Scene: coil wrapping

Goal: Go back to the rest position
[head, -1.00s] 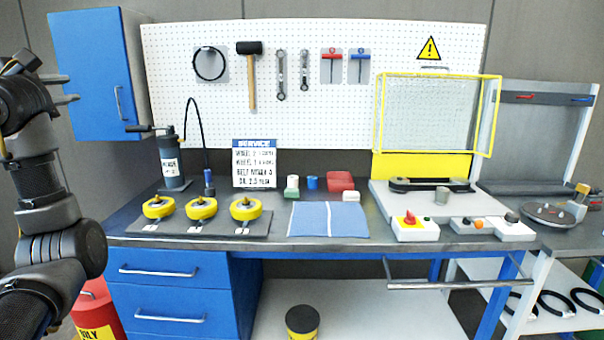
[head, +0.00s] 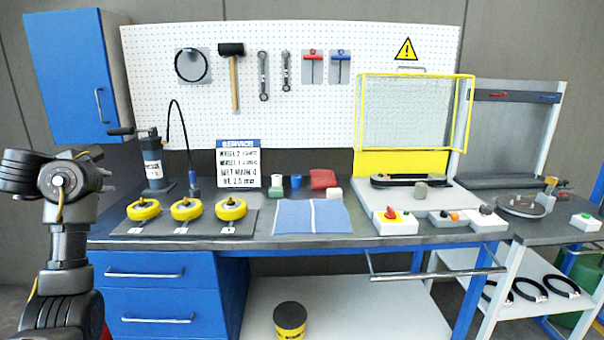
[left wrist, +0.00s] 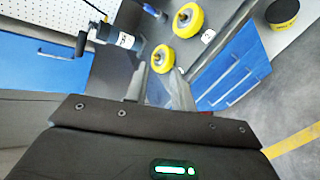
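My left arm (head: 68,250) stands raised at the left edge of the head view, left of the workbench. My left gripper (head: 98,166) is at its top, in the air and apart from the bench objects. In the left wrist view its two fingers (left wrist: 160,90) stand apart with nothing between them that it holds. Past them a yellow wheel (left wrist: 163,58) shows on the bench. My right gripper is in neither view.
A blue cabinet (head: 70,80) hangs behind my left arm.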

